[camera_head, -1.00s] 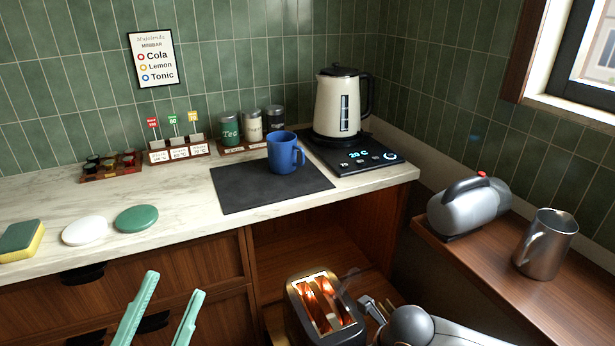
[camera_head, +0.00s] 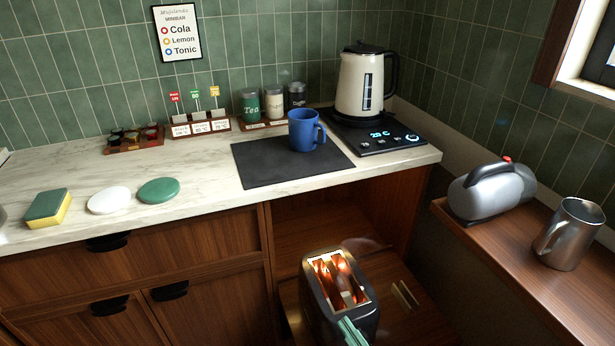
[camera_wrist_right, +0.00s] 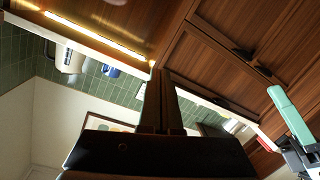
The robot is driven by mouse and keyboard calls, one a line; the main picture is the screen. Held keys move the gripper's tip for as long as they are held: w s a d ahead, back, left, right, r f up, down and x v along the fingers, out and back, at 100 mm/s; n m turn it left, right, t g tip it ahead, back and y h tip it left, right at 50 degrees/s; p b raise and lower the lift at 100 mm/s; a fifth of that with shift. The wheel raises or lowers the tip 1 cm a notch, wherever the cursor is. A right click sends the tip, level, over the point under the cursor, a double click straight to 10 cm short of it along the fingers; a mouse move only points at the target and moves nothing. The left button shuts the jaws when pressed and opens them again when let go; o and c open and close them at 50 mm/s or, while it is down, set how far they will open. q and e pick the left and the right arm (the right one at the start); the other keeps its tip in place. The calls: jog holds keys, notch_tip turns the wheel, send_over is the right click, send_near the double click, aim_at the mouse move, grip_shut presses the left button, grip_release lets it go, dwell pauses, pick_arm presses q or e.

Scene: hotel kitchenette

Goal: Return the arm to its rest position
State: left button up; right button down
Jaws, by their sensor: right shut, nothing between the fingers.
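My right gripper (camera_head: 352,332) shows only as teal fingertips at the bottom edge of the head view. They are together and empty, in front of the toaster's lower right side in the picture. I cannot tell whether they touch the toaster. The rest of the right arm is out of the head view. In the right wrist view a dark gripper part fills the lower middle. A teal finger with a grey base (camera_wrist_right: 288,112), seemingly my left gripper's, shows at the right edge there. My left gripper is outside the head view.
The toaster (camera_head: 314,312), with glowing slots, stands below the counter (camera_head: 205,205). A blue mug (camera_head: 303,132) stands on the dark mat (camera_head: 262,172). A kettle (camera_head: 360,85) stands behind it. A steel pitcher (camera_head: 570,235) and a silver appliance (camera_head: 485,195) stand on the right ledge.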

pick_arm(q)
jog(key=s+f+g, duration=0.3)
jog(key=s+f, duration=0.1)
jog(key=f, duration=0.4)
pick_arm(e)
jog(key=s+d+f+m+g+h, duration=0.2)
jog(key=s+d+f+m+g, duration=0.1)
jog(key=s+f, duration=0.3)
jog(key=s+d+f+m+g+h, duration=0.2)
jog(key=s+d+f+m, duration=0.15)
jog(key=f, duration=0.35)
pick_arm(q)
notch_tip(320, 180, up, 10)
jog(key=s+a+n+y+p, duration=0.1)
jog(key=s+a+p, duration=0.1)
jog(key=p, duration=1.1)
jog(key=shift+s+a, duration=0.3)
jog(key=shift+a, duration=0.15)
pick_arm(e)
notch_tip(320, 180, up, 9)
jog(key=s+d+m, duration=0.1)
jog(key=s+d, duration=0.1)
jog(key=shift+s+d+g+h, duration=0.3)
jog(key=shift+s+d, duration=0.05)
jog(key=shift+s, duration=0.05)
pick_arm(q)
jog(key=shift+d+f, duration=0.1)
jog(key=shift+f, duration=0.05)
pick_arm(e)
jog(key=shift+d+f, duration=0.1)
